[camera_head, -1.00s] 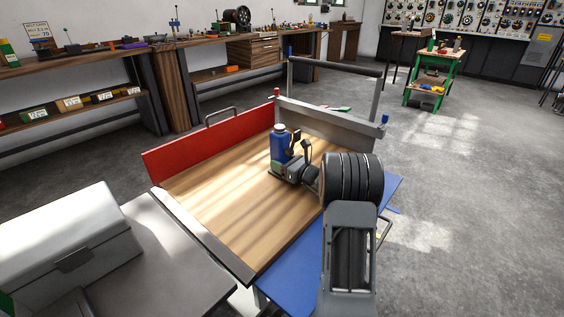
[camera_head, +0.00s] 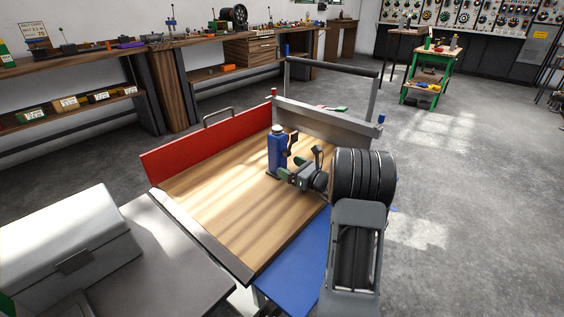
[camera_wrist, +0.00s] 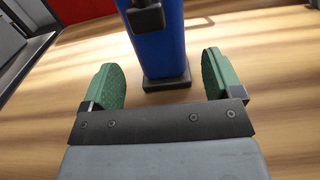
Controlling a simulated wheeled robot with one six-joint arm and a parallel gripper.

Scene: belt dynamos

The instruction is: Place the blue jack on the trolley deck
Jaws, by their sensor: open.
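The blue jack (camera_head: 276,152) stands upright on the wooden trolley deck (camera_head: 222,208), towards its far end. It has a pale cap and a dark square base. In the wrist view the jack (camera_wrist: 160,45) stands just beyond and between the green finger pads, with its base on the deck and its top out of frame. My gripper (camera_wrist: 164,82) is open, with a gap visible on both sides of the jack. In the head view my gripper (camera_head: 284,174) is low over the deck beside the jack, partly hiding its lower right side.
A red side panel (camera_head: 212,145) edges the deck on the left, and a grey end board (camera_head: 325,122) closes the far end. A blue side panel (camera_head: 296,270) hangs at the right. A silver toolbox (camera_head: 66,240) sits on a grey surface at near left. The near deck is clear.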

